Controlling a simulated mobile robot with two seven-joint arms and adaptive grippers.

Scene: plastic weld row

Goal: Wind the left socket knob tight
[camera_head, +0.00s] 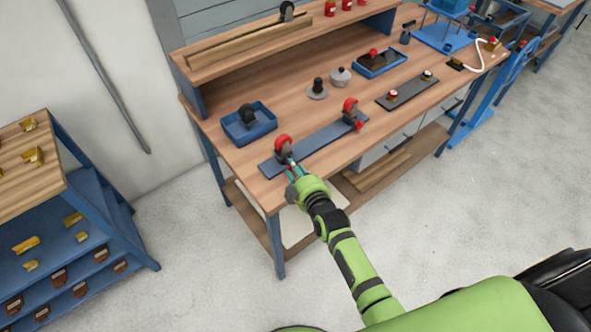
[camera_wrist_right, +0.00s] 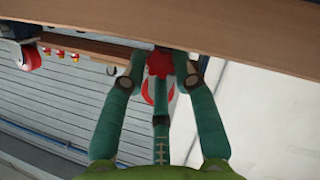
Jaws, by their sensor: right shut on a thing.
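The left socket (camera_head: 283,148), a dark block with a red ring, stands on the near end of a long blue-grey plate (camera_head: 318,140). My right gripper (camera_head: 292,166) reaches its front side from below right. In the right wrist view the red left socket knob (camera_wrist_right: 159,62) sits between the fingertips of my right gripper (camera_wrist_right: 160,72), which is shut on it. Most of the knob is hidden by the gripper in the head view. The right socket (camera_head: 350,108) stands at the far end of the plate, with its red knob (camera_head: 359,125) in front. My left gripper is not in view.
A blue tray (camera_head: 262,130) with a dark part stands left of the plate. A dark strip (camera_head: 408,91) with small red-topped parts lies to the right. The table edge (camera_wrist_right: 255,60) runs close above the fingers in the wrist view. A side rack (camera_head: 90,240) stands far left.

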